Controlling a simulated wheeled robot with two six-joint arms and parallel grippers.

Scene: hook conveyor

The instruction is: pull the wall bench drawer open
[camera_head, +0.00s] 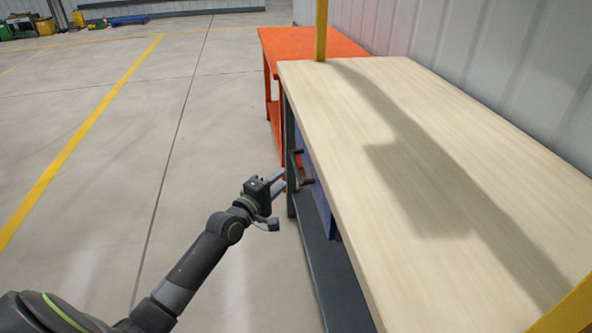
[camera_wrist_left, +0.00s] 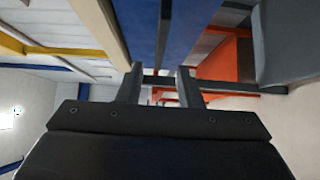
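The wall bench (camera_head: 400,130) has a pale wooden top and a dark frame. Its blue drawer unit (camera_head: 322,207) sits under the front edge of the top, and the front is seen at a steep angle. Small dark handle parts (camera_head: 307,182) stick out of it by my fingers. My left gripper (camera_head: 291,178) is at the drawer front, with its fingers spread apart. In the left wrist view, the blue drawer front (camera_wrist_left: 195,30) lies beyond the open fingers (camera_wrist_left: 159,85). A thin dark bar (camera_wrist_left: 164,35) lines up with the gap; contact cannot be told. My right gripper is out of view.
An orange bench (camera_head: 310,42) stands beyond the wooden one. A dark lower shelf (camera_head: 335,280) runs beneath the bench top. Yellow posts (camera_head: 321,30) rise at the bench. The floor (camera_head: 120,165) to the left is clear.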

